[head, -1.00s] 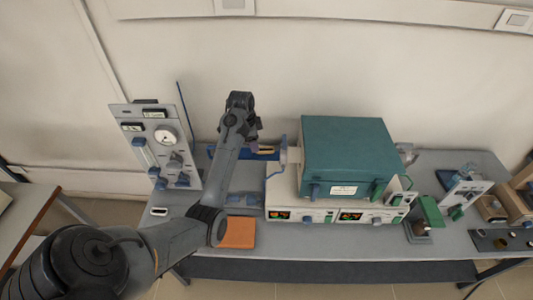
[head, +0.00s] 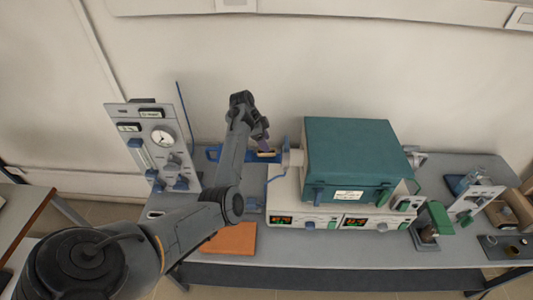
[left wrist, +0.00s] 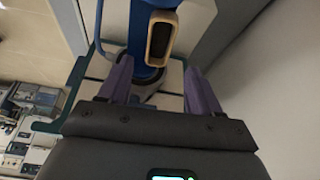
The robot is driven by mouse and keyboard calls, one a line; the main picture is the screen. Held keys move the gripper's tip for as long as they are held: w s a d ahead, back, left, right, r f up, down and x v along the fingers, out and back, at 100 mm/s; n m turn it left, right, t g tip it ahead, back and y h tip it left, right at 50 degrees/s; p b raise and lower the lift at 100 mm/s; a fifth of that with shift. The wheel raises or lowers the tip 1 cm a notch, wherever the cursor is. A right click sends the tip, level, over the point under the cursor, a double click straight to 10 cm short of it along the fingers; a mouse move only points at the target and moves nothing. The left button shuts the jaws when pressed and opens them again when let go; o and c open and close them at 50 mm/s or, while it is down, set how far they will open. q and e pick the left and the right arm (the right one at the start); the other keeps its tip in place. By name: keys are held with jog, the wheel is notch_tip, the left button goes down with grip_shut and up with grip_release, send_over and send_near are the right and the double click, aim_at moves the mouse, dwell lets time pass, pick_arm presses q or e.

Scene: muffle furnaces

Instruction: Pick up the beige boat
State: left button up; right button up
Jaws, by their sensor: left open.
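The beige boat (left wrist: 160,42) is a small long dish with a pale rim and a dark hollow, resting on a blue holder (left wrist: 140,15) in the left wrist view. It shows as a small pale strip in the head view (head: 267,154), by the end of the furnace tube. My left gripper (left wrist: 157,72) is open, with its two purple fingers apart and nothing between them. The boat lies just beyond the fingertips, roughly in line with the gap. In the head view the left gripper (head: 263,145) is right beside the boat and partly covers it. My right gripper is not in view.
The teal furnace (head: 355,150) stands on a white control unit (head: 330,210) just right of the boat. A grey gauge panel (head: 150,135) stands to the left. An orange mat (head: 231,239) lies at the bench's front. More small instruments stand at the right.

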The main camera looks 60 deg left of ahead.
pick_arm(q)
jog(key=x, duration=0.3)
jog(key=shift+w+d+f, duration=0.1)
jog(key=shift+d, duration=0.2)
jog(key=shift+x, duration=0.75)
grip_shut()
